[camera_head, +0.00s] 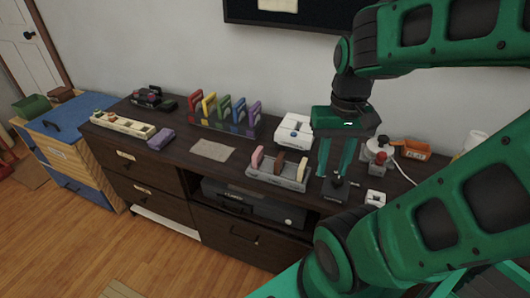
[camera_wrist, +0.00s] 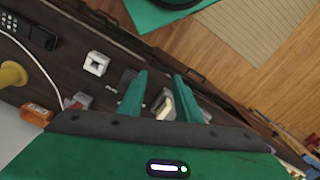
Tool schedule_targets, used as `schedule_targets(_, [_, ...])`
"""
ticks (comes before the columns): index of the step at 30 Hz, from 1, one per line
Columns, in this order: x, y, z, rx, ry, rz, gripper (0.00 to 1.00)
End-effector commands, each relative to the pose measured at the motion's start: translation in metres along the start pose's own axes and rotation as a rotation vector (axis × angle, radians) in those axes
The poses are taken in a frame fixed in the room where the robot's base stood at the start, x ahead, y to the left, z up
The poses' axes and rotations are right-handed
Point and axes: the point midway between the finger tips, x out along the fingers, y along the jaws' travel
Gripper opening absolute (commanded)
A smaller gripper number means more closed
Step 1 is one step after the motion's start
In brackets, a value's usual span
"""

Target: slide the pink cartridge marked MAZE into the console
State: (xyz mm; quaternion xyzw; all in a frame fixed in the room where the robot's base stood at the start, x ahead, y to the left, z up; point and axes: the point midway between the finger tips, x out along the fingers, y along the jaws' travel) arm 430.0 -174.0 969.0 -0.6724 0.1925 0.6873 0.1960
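The pink cartridge (camera_head: 257,157) stands upright at the left end of a grey rack (camera_head: 262,176) on the dark dresser. Its marking is too small to read. A brown cartridge (camera_head: 280,161) and a cream cartridge (camera_head: 302,170) stand beside it in the rack. A white box-like device (camera_head: 294,131), probably the console, sits behind the rack; its slot is not clear. My gripper (camera_head: 332,173) is open and empty, pointing down at the right of the rack, apart from the pink cartridge. In the wrist view, the cream cartridge (camera_wrist: 163,104) shows between my open fingers (camera_wrist: 159,75).
A purple cartridge (camera_head: 160,138) lies near a cream tray (camera_head: 122,125). An orange box (camera_head: 411,149) is at right. A grey mat (camera_head: 213,151) is bare.

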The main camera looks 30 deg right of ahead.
Motion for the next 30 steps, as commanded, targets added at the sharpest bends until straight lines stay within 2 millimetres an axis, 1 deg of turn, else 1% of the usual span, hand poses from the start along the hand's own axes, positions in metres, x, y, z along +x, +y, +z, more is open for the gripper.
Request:
schedule_targets(7, [0.000,0.000,0.000,-0.001,0.000,0.000,0.31])
schedule_targets(9, [0.000,0.000,0.000,-0.002,0.000,0.000,0.36])
schedule_targets(11, [-0.005,0.005,0.008,-0.017,0.011,-0.006,0.36])
schedule_targets(13, [-0.007,0.004,0.005,-0.063,0.014,-0.004,0.36])
schedule_targets(14, [-0.008,0.008,-0.002,-0.095,0.014,-0.002,0.36])
schedule_targets(17, [-0.011,0.003,-0.020,-0.259,0.013,0.009,0.36])
schedule_targets(20, [-0.014,-0.009,-0.043,-0.502,0.013,0.022,0.36])
schedule_targets(24, [-0.016,-0.030,-0.077,-0.881,0.009,0.036,0.36])
schedule_targets(26, [-0.015,-0.040,-0.091,-1.043,0.007,0.040,0.36])
schedule_targets(30, [-0.011,-0.065,-0.124,-1.423,0.000,0.046,0.36])
